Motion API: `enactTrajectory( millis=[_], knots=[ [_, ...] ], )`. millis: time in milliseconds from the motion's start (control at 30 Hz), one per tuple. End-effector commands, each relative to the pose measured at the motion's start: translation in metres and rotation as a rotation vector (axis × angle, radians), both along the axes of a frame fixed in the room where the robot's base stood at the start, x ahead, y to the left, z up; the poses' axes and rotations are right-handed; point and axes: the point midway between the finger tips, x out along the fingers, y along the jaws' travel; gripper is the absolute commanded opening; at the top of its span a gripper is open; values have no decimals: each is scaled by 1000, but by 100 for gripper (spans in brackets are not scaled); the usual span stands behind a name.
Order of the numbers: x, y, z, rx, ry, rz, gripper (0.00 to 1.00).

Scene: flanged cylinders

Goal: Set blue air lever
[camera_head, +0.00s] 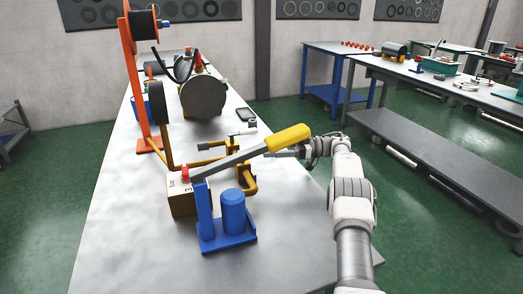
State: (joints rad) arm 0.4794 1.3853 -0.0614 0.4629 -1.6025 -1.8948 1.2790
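The blue air lever device has a blue base (228,243) with an upright blue cylinder and a blue post, standing on the near part of the table. Its long grey lever (233,160) slopes up to the right from the post and ends in a yellow handle (290,138). My gripper (300,151) is at the right of the lever, just below and beside the yellow handle. The fingers are small and partly hidden by the handle. I cannot tell whether they touch or grip it.
A cream box (181,200) with a red top piece stands left of the lever. Yellow pipe clamps (247,178) sit behind it. Further back are an orange stand (136,85) and a large grey flanged cylinder (203,97). The table's left front (125,235) is clear.

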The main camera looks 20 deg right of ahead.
Motion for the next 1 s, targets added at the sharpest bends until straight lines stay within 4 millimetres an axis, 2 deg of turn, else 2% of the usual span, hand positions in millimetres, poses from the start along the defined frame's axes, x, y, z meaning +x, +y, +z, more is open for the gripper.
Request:
enactTrajectory(
  millis=[200, 533, 667, 800, 867, 1000],
  knots=[
    [-2, -10, -1, 0, 0, 0, 60],
    [-3, -11, 0, 0, 1, 1, 60],
    [-3, -13, 4, 1, -10, -5, 38],
    [-1, -21, 24, 5, -83, -45, 13],
    [-1, -27, 24, 4, -137, -75, 2],
    [-2, -41, 30, -7, -287, -160, 0]
  ],
)
